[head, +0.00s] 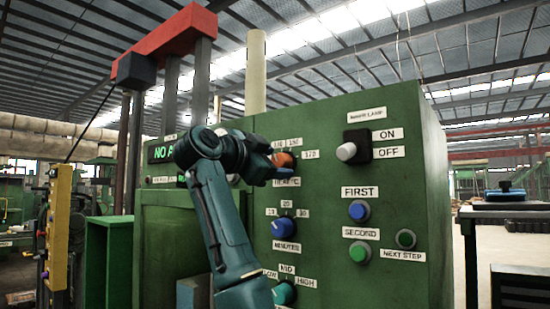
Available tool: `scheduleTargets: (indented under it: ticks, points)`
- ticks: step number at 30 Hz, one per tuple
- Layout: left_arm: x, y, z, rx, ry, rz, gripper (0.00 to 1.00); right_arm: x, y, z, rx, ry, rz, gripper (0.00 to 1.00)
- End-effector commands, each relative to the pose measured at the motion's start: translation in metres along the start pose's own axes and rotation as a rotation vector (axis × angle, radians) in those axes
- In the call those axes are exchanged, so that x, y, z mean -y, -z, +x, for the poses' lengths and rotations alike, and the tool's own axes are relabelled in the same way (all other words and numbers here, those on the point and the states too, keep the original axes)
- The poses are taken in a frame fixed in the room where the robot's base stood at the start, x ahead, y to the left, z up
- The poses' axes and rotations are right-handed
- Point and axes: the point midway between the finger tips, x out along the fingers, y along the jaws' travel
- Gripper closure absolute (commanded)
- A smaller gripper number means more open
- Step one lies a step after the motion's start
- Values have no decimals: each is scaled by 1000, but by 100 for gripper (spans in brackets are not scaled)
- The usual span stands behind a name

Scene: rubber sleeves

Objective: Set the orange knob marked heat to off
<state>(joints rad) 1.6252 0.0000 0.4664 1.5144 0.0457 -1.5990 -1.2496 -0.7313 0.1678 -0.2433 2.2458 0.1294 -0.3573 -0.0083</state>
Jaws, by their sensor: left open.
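The orange knob (285,159) sits on the green panel (395,285), above a label reading HEAT °C, with number labels above it and to its right. Its left side and some of its scale are hidden by my arm, and I cannot read its setting. My left gripper (274,168) is at the knob's left and lower side, its jaws open. The fingers are small and dark, and I cannot tell whether they touch the knob. My right gripper is out of view.
Right of the knob is a white-tipped lamp switch (347,152) marked ON and OFF. Below are a blue MINUTES knob (286,227), a teal knob (284,293), a blue FIRST button (359,211), a green SECOND button (359,252) and a NEXT STEP button (405,239).

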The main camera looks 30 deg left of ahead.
Motion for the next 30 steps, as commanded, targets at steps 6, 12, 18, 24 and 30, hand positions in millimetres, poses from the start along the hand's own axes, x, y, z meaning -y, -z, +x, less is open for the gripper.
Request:
scheduleTargets:
  ticks: [6, 12, 18, 24, 30]
  points:
    - [0, 0, 7, 0, 0, 1, 42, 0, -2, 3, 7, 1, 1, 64]
    - [0, 0, 7, 0, 1, 1, 44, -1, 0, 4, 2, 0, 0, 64]
    - [0, 0, 6, 0, 1, 1, 60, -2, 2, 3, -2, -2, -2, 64]
    - [0, 0, 6, 0, 1, 1, 77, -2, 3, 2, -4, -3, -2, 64]
    - [0, 0, 6, 0, 1, -1, 86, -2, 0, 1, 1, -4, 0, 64]
